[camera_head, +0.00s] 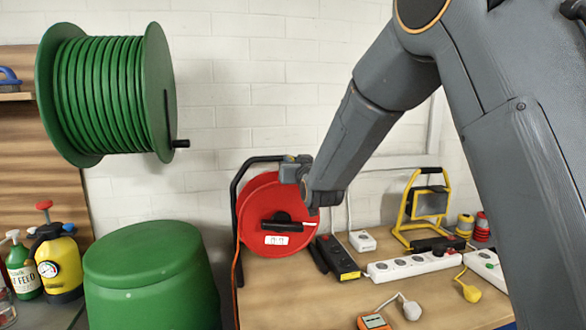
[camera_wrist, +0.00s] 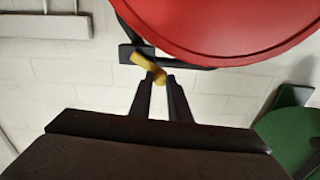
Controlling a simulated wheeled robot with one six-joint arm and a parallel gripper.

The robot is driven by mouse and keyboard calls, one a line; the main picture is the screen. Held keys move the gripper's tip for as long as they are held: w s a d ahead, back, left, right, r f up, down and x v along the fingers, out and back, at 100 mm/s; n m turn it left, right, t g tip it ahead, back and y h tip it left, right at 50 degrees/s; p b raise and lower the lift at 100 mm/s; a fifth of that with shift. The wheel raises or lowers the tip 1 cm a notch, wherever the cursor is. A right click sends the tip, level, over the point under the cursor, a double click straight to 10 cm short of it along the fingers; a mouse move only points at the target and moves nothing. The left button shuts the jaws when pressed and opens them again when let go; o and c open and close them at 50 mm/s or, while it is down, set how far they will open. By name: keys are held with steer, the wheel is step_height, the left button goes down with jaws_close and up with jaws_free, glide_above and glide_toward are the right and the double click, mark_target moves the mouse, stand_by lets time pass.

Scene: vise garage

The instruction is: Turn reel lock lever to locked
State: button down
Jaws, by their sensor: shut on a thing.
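The red cable reel (camera_head: 262,200) stands on the workbench in its black frame, and its rim also fills the top of the wrist view (camera_wrist: 225,25). The reel lock lever (camera_wrist: 142,60) is a small yellow piece beside the reel's edge, at the black frame. My gripper (camera_wrist: 160,82) is shut on the lever, with yellow showing between and just beyond the fingertips. In the head view my gripper (camera_head: 297,168) is at the reel's upper right, and the lever is hidden there. I cannot tell the lever's lock position.
Power strips (camera_head: 415,264), a yellow work lamp (camera_head: 428,205) and an orange meter (camera_head: 374,321) are on the bench (camera_head: 285,290) to the right. A large green hose reel (camera_head: 110,95) hangs at upper left above a green drum (camera_head: 150,275). The white wall is close behind.

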steer(key=d+m+b, duration=0.1)
steer(key=m+b, duration=0.1)
steer(key=m, duration=0.2)
steer(key=d+r+m+b, duration=0.1)
steer(key=d+m+b, duration=0.1)
steer(key=m, duration=0.2)
steer(key=w+d+r+m+b, duration=0.1)
steer(key=m+b, duration=0.2)
steer(key=m, duration=0.1)
steer(key=shift+w+d+r, duration=0.1)
steer(key=shift+d+r, duration=0.1)
stand_by(0.4)
steer(key=c, duration=1.6)
jaws_free()
steer(key=shift+c, duration=0.2)
steer(key=b+v, duration=0.1)
steer(key=v, duration=0.6)
steer(key=shift+s, duration=0.4)
